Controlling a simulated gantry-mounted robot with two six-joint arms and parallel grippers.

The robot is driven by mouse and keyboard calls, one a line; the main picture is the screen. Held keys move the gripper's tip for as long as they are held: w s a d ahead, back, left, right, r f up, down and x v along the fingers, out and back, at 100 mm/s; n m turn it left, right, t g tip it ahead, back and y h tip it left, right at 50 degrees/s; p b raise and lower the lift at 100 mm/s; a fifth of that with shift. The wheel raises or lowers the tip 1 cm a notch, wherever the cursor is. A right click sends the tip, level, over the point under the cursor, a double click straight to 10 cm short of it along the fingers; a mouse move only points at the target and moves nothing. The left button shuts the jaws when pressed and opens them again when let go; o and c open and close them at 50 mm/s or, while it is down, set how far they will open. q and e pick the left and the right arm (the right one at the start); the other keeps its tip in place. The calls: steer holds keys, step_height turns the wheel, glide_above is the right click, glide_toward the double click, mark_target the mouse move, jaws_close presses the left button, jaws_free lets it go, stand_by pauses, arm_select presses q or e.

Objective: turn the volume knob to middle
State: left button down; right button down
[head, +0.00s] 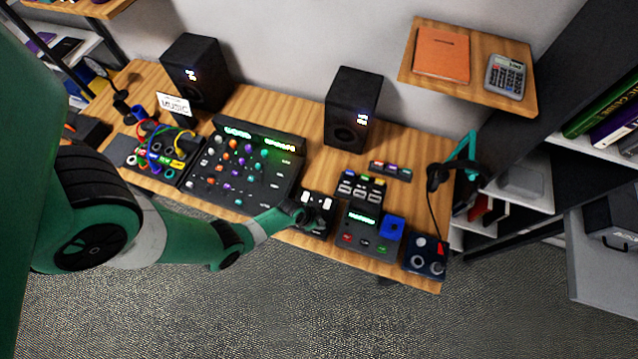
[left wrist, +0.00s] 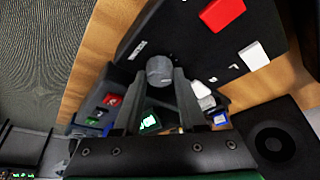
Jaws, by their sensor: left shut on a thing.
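The volume knob (left wrist: 159,68) is a short grey cylinder on a black control box (left wrist: 205,58), seen in the left wrist view. My left gripper (left wrist: 160,76) has its two dark fingers on either side of the knob, closed on it. In the head view the left gripper (head: 300,213) reaches the control box (head: 318,222) at the table's front edge. The gripper hides the knob there. The knob's pointer mark cannot be made out. My right gripper is not in view.
A red switch (left wrist: 222,12) and a white switch (left wrist: 254,56) stand on the same box. A console with a green screen (head: 362,219) is close on the right. The mixer (head: 245,168) is on the left. Two speakers stand behind, one at the back middle (head: 353,105).

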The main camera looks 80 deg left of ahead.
arm_select(q)
steer(key=m+h+b, duration=0.1)
steer(key=m, duration=0.2)
steer(key=shift+a+f, duration=0.15)
steer(key=shift+m+h+b, duration=0.35)
steer(key=shift+m+h, duration=0.05)
steer(key=shift+m, duration=0.4)
steer(key=shift+m+g+h, duration=0.3)
steer(key=shift+m+h, duration=0.1)
steer(key=shift+m, duration=0.8)
steer(key=shift+m+h+p, duration=0.3)
steer(key=shift+m+p, duration=0.05)
steer(key=shift+m, duration=0.45)
steer(key=shift+c, duration=2.3)
jaws_free()
steer(key=shift+a, duration=0.1)
